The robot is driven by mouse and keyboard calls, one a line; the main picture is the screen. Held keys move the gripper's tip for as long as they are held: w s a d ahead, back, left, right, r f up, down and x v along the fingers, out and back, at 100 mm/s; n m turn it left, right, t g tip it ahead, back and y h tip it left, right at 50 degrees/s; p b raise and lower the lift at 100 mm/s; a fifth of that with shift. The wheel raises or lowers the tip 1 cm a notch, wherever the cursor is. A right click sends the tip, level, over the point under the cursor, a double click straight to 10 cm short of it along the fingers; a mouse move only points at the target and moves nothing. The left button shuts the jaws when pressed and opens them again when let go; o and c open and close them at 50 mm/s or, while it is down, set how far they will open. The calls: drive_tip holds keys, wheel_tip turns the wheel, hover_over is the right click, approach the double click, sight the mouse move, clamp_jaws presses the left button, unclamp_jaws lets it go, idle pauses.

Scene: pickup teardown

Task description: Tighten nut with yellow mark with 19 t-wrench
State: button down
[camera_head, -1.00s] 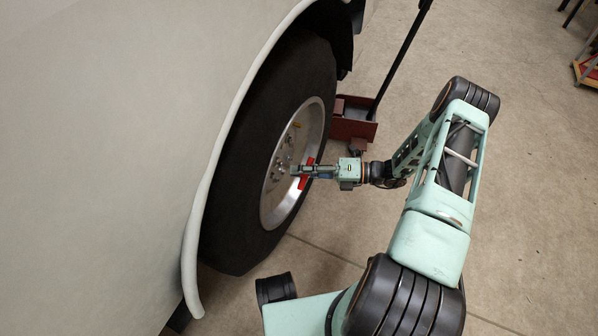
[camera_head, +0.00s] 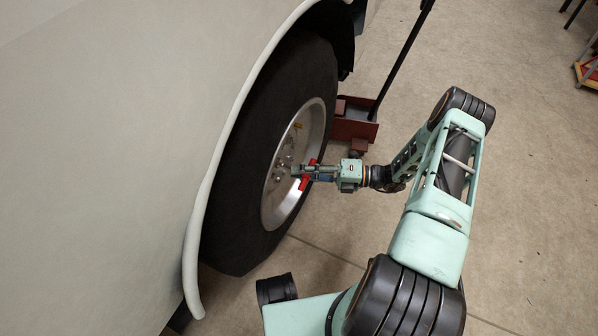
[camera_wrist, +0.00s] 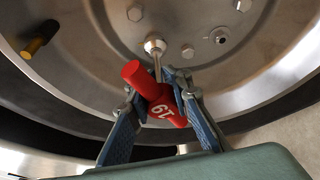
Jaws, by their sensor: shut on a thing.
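The red T-wrench (camera_wrist: 162,103) has white digits reading 19 upside down on its handle. My gripper (camera_wrist: 158,84) is shut on it, with one finger on each side just below the crossbar. Its thin metal shaft points at the wheel hub, and its socket (camera_wrist: 155,46) is at one of the nut positions. I cannot tell whether the socket is fully seated. The nut there is hidden by the socket, and I see no yellow mark on the uncovered nuts (camera_wrist: 187,52). In the head view, my gripper (camera_head: 301,171) holds the red handle (camera_head: 305,183) in front of the rim.
A yellow-brown peg (camera_wrist: 40,38) sticks out of the rim (camera_head: 323,120), left in the wrist view. The tyre (camera_head: 235,230) and pale fender (camera_head: 190,250) stand close on the left. A red jack (camera_head: 345,128) with a long black handle stands behind the arm. Open floor lies right.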

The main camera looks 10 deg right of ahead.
sight(309, 179)
drive_tip(key=shift+s+d+r, duration=0.1)
drive_tip(key=shift+s+d, duration=0.45)
drive_tip(key=shift+d, duration=0.15)
drive_tip(key=shift+d, duration=0.1)
drive_tip(key=shift+s+d, duration=0.6)
drive_tip(key=shift+d, duration=0.2)
drive_tip(key=shift+s+d, duration=0.6)
drive_tip(key=shift+d, duration=0.2)
